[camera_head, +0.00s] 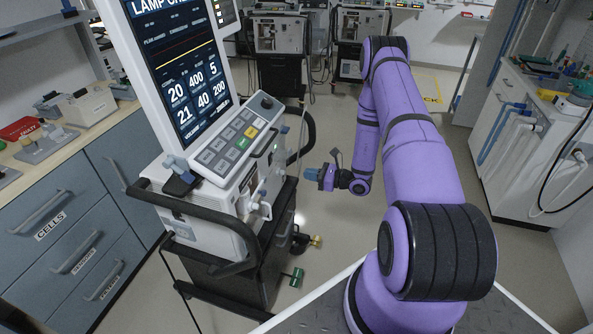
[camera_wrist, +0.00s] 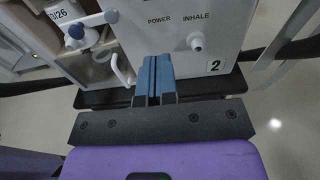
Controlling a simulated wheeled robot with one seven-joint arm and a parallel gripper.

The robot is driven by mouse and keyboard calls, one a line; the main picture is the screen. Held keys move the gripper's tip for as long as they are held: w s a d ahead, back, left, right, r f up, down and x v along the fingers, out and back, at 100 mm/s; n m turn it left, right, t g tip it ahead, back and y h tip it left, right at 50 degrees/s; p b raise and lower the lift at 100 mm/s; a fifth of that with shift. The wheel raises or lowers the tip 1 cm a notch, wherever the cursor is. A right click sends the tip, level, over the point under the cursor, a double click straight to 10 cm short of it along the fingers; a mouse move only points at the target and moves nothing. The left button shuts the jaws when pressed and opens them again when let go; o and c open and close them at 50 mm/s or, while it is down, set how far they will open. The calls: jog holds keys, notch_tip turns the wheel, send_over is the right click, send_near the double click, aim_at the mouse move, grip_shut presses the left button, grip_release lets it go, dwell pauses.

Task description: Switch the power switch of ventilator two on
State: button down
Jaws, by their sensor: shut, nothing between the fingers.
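Ventilator two stands in the left middle of the head view (camera_head: 215,220), with its lit screen on top. Its side panel, marked with a 2, fills the top of the wrist view (camera_wrist: 222,20). The POWER label (camera_wrist: 158,21) shows just beyond my fingertips. The power switch itself cannot be made out; my blue fingers cover the panel below the label. My gripper (camera_wrist: 156,62) is shut and empty, pointing at the panel. In the head view my gripper (camera_head: 314,174) is to the right of the ventilator, with a gap between; contact cannot be told from the wrist view.
A white INHALE port (camera_wrist: 196,42) sticks out right of the POWER label. A dark handle bar (camera_head: 307,135) is on the ventilator's far side. Drawers (camera_head: 75,250) stand left, a white counter (camera_head: 515,140) right. More ventilators (camera_head: 280,40) stand behind. Open floor lies around my gripper.

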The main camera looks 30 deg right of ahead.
jog(key=shift+v, duration=1.05)
jog(key=shift+f, duration=0.15)
jog(key=w+a+r+n+g+y, duration=0.1)
jog(key=a+r+n+g+y, duration=0.2)
jog(key=r, duration=0.5)
jog(key=w+a+r+n+g+y, duration=0.1)
jog(key=a+r+n+g, duration=0.3)
jog(key=r, duration=0.4)
jog(key=s+a+r+n+g+h, duration=0.1)
jog(key=s+a+r+n+g, duration=0.2)
jog(key=a+r+n, duration=0.35)
jog(key=s+a+r+n+g+h, duration=0.2)
jog(key=s+a+r+n+g, duration=0.15)
jog(key=r, duration=0.65)
jog(key=s+a+r+n+t+h, duration=0.1)
jog(key=s+r+n+t+h, duration=0.1)
jog(key=s+r+n+h, duration=0.3)
jog(key=s+a+r+n+t+h, duration=0.1)
jog(key=s+r+n+t+h, duration=0.2)
jog(key=s+r, duration=1)
jog(key=shift+s+a+n+h, duration=0.3)
jog(key=shift+s+n+h, duration=1.45)
jog(key=shift+s, duration=1.55)
